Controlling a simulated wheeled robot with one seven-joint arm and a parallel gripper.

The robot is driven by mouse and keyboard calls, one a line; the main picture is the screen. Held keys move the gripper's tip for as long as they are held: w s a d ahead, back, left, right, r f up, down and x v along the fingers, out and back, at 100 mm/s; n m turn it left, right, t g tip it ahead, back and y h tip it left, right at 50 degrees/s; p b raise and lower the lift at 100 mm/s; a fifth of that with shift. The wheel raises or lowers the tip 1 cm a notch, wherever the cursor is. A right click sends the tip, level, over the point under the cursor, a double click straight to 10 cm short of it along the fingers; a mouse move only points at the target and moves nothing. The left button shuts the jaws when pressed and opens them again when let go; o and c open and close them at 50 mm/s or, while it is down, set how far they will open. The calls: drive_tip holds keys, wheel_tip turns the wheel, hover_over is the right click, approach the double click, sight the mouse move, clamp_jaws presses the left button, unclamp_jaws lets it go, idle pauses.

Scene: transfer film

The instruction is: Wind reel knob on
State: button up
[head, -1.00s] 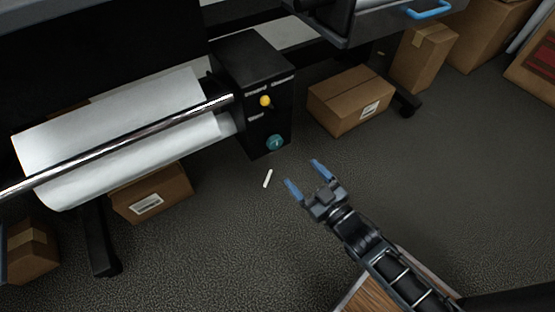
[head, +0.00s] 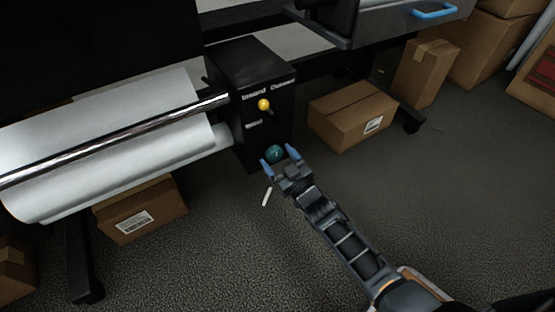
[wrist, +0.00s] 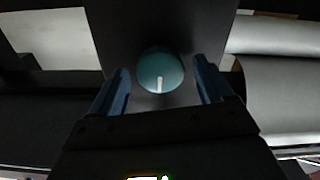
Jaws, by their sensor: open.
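A round teal knob (head: 275,153) sits low on the front of the black control box (head: 262,78). In the wrist view the teal knob (wrist: 160,72) shows a white mark pointing toward the bottom of the picture. My gripper (head: 279,154) is open in front of the knob. In the wrist view its two blue fingers (wrist: 160,85) stand to either side of the knob with gaps between; I cannot tell whether the tips reach past its face.
A white film roll (head: 110,150) with a shiny metal bar (head: 120,140) runs left from the box. Cardboard boxes stand on the floor below the roll (head: 140,207) and right of the control box (head: 352,113). A small white stick (head: 267,196) lies on the carpet.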

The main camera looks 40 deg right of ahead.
drive_tip(key=shift+w+d, duration=0.1)
drive_tip(key=shift+w, duration=0.25)
drive_tip(key=shift+c, duration=0.5)
drive_tip(key=c, duration=0.9)
drive_tip(key=shift+c, duration=0.2)
